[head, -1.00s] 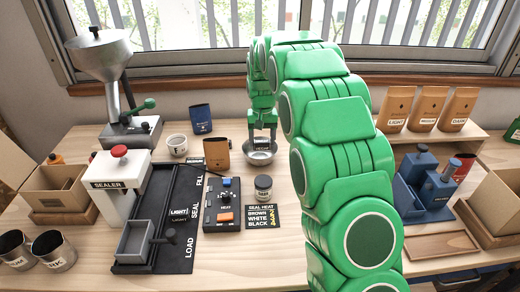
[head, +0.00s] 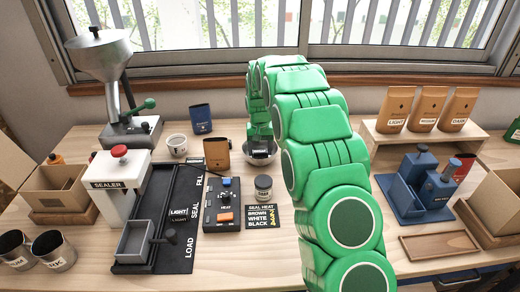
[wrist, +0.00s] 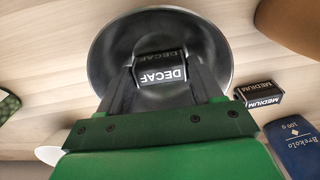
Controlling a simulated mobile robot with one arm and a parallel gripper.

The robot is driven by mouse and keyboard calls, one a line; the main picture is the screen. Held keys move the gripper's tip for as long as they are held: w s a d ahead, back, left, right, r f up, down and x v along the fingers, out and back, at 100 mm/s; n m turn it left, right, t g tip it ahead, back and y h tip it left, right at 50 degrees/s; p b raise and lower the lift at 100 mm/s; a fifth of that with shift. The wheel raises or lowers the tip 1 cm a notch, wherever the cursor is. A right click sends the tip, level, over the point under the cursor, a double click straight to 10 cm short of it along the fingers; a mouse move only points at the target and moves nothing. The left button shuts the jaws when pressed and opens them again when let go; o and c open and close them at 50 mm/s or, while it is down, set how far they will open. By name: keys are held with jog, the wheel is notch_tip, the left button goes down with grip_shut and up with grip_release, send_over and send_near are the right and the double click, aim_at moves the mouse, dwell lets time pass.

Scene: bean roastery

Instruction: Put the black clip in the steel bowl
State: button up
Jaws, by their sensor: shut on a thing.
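The black clip (wrist: 160,67), marked DECAF, is between the two fingertips of my gripper (wrist: 161,78) in the wrist view. My gripper is shut on it. The steel bowl (wrist: 218,52) lies right behind the clip in that view, with the clip within the bowl's outline. I cannot tell whether the clip touches the bowl. In the head view the bowl (head: 262,161) stands on the table towards the back, and my arm comes down over it. The clip and fingertips are hidden there.
Another black clip (wrist: 258,95), marked MEDIUM, lies near the bowl beside a blue pack (wrist: 292,147). A brown pouch (head: 217,154) and a dark jar (head: 263,187) stand close to the bowl. The sealer (head: 120,190) is at the left, a blue device (head: 418,185) at the right.

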aim_at(260, 151)
jog(key=shift+f, duration=0.15)
jog(key=o, duration=0.7)
notch_tip(260, 151, up, 12)
jog(key=s+d+r, duration=0.4)
jog(key=s+r, duration=0.3)
jog(key=s, duration=0.5)
jog(key=shift+g, duration=0.9)
jog(key=s+d, duration=0.2)
jog(key=s, duration=1.2)
jog(key=s+d, duration=0.2)
jog(key=s, duration=1.2)
jog(key=s+d, duration=0.2)
jog(key=s, duration=1.3)
jog(key=shift+d+f, duration=0.15)
jog(key=shift+f, duration=0.2)
